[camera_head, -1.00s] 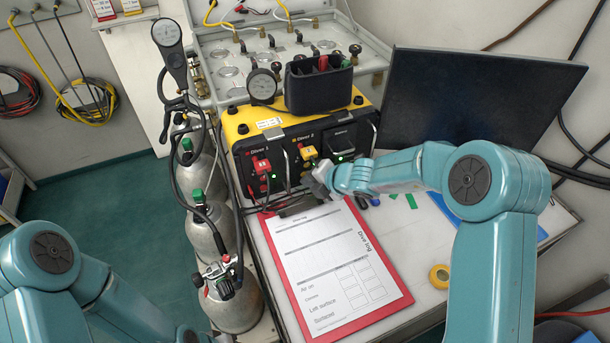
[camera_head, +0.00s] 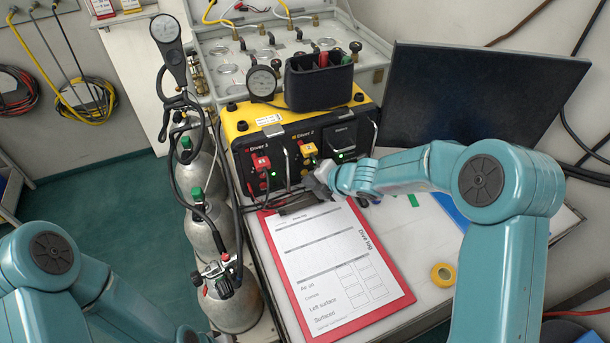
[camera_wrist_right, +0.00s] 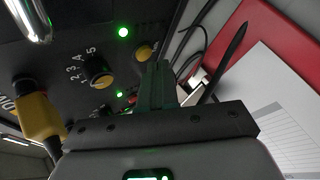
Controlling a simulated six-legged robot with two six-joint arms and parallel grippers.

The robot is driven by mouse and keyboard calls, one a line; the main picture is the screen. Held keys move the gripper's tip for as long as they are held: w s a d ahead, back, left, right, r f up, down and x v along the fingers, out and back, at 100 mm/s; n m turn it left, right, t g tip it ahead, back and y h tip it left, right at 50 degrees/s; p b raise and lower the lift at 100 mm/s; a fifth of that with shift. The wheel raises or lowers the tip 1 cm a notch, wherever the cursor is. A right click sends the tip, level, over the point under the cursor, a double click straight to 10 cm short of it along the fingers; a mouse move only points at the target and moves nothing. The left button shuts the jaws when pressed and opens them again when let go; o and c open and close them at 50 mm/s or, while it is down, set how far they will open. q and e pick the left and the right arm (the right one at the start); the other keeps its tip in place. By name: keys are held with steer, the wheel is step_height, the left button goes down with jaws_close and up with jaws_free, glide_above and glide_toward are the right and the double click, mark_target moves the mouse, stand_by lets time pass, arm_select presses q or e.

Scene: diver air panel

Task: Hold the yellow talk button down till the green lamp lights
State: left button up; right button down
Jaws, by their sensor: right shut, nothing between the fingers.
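A black panel with a yellow top (camera_head: 240,120) stands at the back of the table. A green lamp (camera_wrist_right: 123,32) glows above the button, and a smaller green light (camera_wrist_right: 121,95) shows lower down. My right gripper (camera_head: 318,182) is at the panel's lower front. Its fingers (camera_wrist_right: 159,75) are shut and empty, with tips close beside the button; I cannot tell whether they touch it. My left gripper is out of view.
A yellow plug (camera_wrist_right: 38,115) sticks out left of the fingers, and a metal handle (camera_wrist_right: 30,18) stands above it. A red clipboard (camera_head: 397,300) lies in front of the panel. A black screen (camera_head: 470,95) stands to the right, gas cylinders (camera_head: 232,305) to the left.

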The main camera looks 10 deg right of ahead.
steer(key=shift+s, duration=0.3)
